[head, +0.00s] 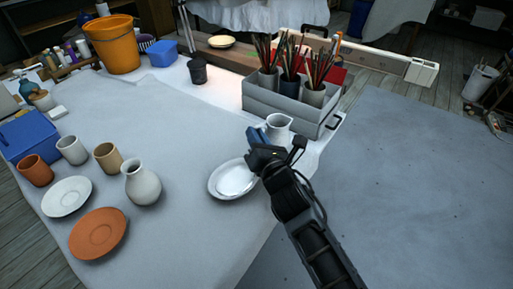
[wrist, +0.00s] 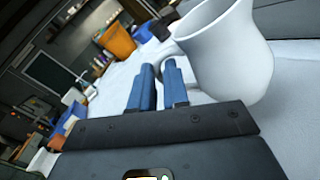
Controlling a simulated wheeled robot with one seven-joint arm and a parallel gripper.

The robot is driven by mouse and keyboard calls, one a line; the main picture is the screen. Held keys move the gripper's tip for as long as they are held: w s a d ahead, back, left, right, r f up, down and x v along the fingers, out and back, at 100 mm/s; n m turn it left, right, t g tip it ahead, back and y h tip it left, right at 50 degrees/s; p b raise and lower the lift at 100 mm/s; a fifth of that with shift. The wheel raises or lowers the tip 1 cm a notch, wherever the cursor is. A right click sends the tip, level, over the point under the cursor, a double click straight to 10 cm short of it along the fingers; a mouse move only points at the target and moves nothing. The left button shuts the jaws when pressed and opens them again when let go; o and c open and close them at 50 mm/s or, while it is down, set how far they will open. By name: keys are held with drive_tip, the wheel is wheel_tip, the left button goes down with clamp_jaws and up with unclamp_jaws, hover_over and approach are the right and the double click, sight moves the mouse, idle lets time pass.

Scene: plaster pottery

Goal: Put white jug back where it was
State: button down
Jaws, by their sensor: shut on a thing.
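The white jug (head: 280,128) is near the right edge of the table, just in front of the grey crate. It fills the upper right of the wrist view (wrist: 232,52). My gripper (head: 257,137) is at the jug's left side, its blue fingers (wrist: 159,82) shut on the jug's handle, which shows at their tips in the wrist view. The arm hides the jug's lower part in the head view, so I cannot tell whether its base touches the table.
A white plate (head: 215,189) with a smaller dish lies left of my gripper. The grey crate (head: 289,113) holds brush pots. A round white vase (head: 142,186), cups and plates stand at the left. The table's middle (head: 185,120) is clear.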

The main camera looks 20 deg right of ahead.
drive_tip(key=shift+f+b, duration=0.75)
drive_tip(key=shift+f, duration=0.55)
drive_tip(key=shift+f, duration=0.1)
drive_tip(key=c, duration=1.1)
unclamp_jaws()
drive_tip(key=shift+s, duration=0.15)
drive_tip(key=s, duration=1.1)
drive_tip(key=shift+s+d, duration=0.2)
drive_tip(key=shift+s, duration=0.15)
